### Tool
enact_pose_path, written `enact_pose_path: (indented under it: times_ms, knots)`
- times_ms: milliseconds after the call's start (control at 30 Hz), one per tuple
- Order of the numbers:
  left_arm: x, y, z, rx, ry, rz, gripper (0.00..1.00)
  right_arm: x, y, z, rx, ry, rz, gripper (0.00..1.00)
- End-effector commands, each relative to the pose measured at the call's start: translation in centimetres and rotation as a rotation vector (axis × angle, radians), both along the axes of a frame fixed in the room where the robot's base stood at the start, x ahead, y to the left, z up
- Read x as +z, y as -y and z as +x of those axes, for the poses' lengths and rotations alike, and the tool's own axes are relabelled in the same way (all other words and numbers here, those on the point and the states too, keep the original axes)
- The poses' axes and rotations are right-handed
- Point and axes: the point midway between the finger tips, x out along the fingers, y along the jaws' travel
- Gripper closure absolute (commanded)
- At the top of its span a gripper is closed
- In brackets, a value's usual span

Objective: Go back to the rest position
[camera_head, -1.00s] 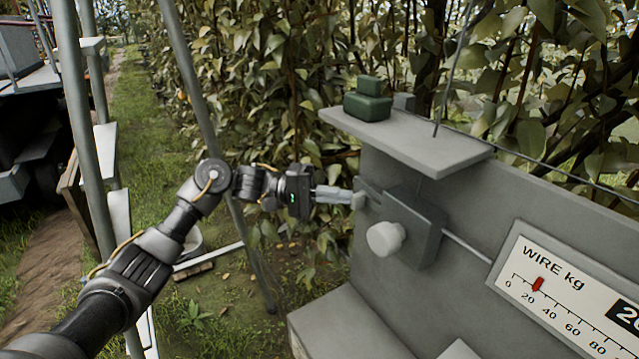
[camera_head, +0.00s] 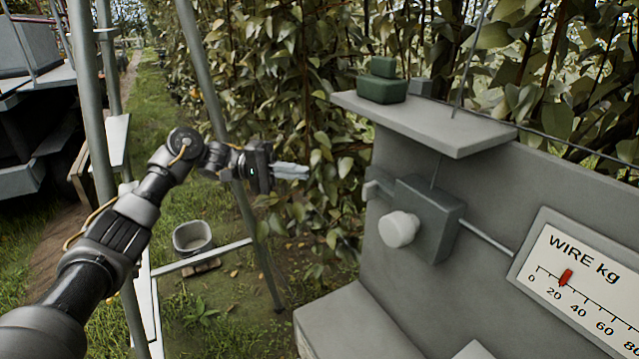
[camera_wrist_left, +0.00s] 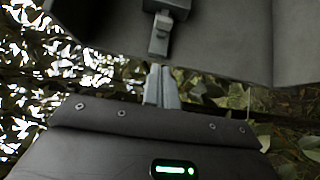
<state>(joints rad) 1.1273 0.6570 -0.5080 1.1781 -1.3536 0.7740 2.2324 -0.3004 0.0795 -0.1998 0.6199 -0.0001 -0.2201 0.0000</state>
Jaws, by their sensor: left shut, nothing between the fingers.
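My left gripper (camera_head: 291,171) is shut and empty, in the air in front of the leafy hedge, left of the grey tensioner box (camera_head: 431,218). A gap lies between its fingertips and the box's small grey lever (camera_head: 377,184). In the left wrist view the closed fingers (camera_wrist_left: 161,86) point towards the lever (camera_wrist_left: 159,36), apart from it. The box has a white round knob (camera_head: 398,229). My right gripper does not show in either view.
The wire gauge (camera_head: 580,285) has its red pointer near 20 or below. A green block (camera_head: 382,88) sits on the grey shelf (camera_head: 430,125). Ladder legs (camera_head: 215,110) stand close behind my left arm. A pale bucket (camera_head: 192,238) is behind the ladder. A grey ledge (camera_head: 350,325) juts out below.

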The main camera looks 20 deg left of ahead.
Motion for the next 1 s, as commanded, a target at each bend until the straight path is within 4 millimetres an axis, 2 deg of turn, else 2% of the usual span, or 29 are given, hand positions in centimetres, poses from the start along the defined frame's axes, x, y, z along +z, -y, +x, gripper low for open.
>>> enact_pose_path:
  times_ms: [167, 733, 867, 967, 1000]
  knots:
    - [0.0, -0.9, 0.0, -0.002, 0.000, 0.000, 1.00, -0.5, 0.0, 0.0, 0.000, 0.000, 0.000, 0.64]
    - [0.0, -0.8, 0.1, -0.003, 0.027, 0.001, 1.00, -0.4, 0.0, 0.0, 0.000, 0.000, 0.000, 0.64]
    - [-0.4, -0.9, 0.9, 0.032, 0.210, 0.038, 1.00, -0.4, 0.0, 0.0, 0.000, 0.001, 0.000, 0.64]
    - [-0.7, -1.7, 4.1, 0.153, 0.508, 0.111, 1.00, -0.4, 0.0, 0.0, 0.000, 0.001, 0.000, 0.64]
    - [-0.5, -2.4, 6.0, 0.223, 0.653, 0.153, 1.00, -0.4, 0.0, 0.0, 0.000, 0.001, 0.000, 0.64]
